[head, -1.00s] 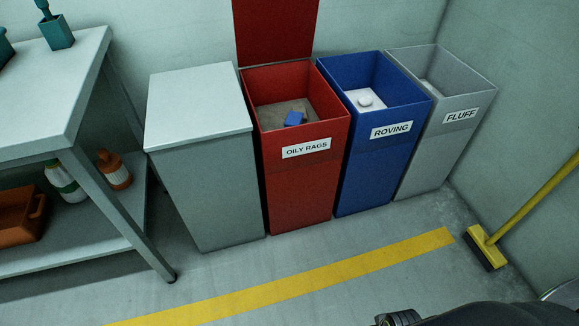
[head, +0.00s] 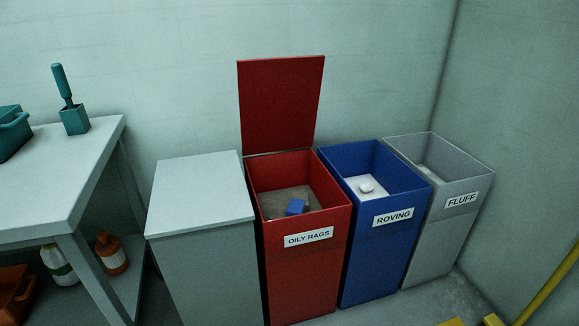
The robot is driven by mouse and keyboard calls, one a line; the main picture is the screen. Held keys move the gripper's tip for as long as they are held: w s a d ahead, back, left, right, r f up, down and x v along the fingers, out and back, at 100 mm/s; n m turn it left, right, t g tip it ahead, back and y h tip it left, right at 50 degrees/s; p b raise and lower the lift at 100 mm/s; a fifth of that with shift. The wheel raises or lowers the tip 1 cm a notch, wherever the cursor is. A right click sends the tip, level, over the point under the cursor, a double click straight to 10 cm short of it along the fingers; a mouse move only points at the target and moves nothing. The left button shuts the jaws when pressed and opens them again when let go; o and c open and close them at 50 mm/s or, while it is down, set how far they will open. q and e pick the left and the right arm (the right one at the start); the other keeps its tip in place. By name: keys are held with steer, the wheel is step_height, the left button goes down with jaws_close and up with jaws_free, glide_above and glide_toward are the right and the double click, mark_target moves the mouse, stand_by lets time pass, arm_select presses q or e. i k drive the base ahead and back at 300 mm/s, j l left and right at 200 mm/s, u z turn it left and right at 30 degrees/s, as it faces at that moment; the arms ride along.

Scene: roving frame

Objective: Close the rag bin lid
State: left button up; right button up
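The red rag bin (head: 300,262), labelled OILY RAGS, stands against the back wall in the head view. Its red lid (head: 281,105) is open and stands upright at the bin's rear edge, leaning near the wall. Inside the bin a blue object (head: 296,207) lies on a grey-brown fill. Neither of my grippers shows in the head view.
A closed grey box (head: 200,195) stands left of the red bin. The blue ROVING bin (head: 375,250) and the grey FLUFF bin (head: 440,230) stand to its right. A workbench (head: 60,180) is at left. A yellow broom handle (head: 550,280) is at lower right.

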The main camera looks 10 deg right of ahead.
mark_target(279, 99)
steer(key=i+l+u, duration=0.4)
steer(key=i+l, duration=0.35)
steer(key=l, duration=0.05)
